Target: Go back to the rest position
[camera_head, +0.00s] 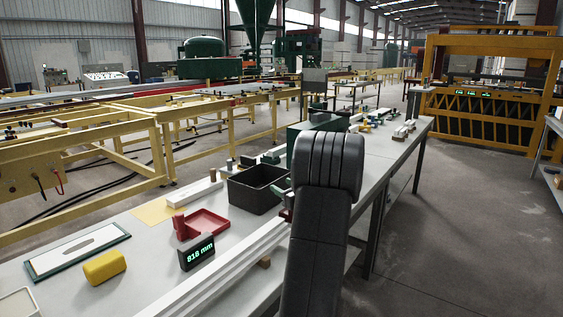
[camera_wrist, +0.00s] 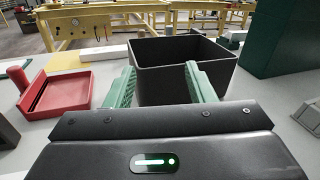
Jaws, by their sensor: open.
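My gripper (camera_wrist: 157,86) shows in the wrist view with its two green fingers spread apart and nothing between them. The fingers point toward a black open-topped bin (camera_wrist: 185,52), which stands just beyond them on the bench. I cannot tell whether the fingertips touch the bin. In the head view my dark arm stands in front of the bench and hides most of the gripper. The black bin (camera_head: 256,192) shows there to the left of my arm.
The grey bench (camera_head: 150,285) holds a red tray (camera_head: 205,224), a yellow block (camera_head: 104,267), a display reading 818 mm (camera_head: 197,251) and long white bars (camera_head: 225,268). A green machine block (camera_wrist: 276,40) stands right of the bin. Open floor (camera_head: 470,220) lies right of the bench.

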